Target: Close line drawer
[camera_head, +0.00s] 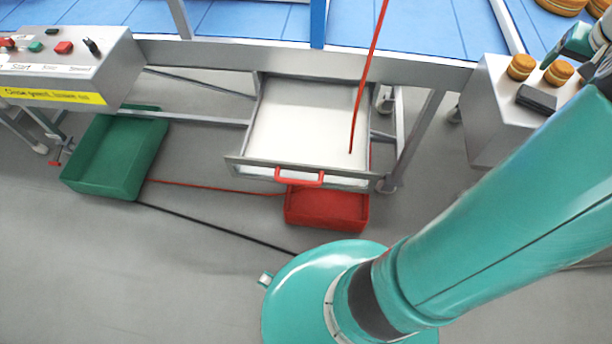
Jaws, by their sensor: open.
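The line drawer (300,125) is pulled out from under the conveyor table. Its pale inside looks empty. A red handle (299,176) is on the metal front panel. A thin red rod or cord (368,75) passes in front of the drawer's right side, its lower end over the drawer floor. What looks like my gripper (549,62) is at the upper right edge, above the grey box and far from the drawer. It is small and partly cut off, and its fingertips are not clear. I see nothing held in it.
A red bin (327,210) sits on the floor below the drawer front. A green bin (112,160) is at left. A control box (70,65) has several buttons. A grey box (490,110) carries round filled items. Red and black cables cross the floor.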

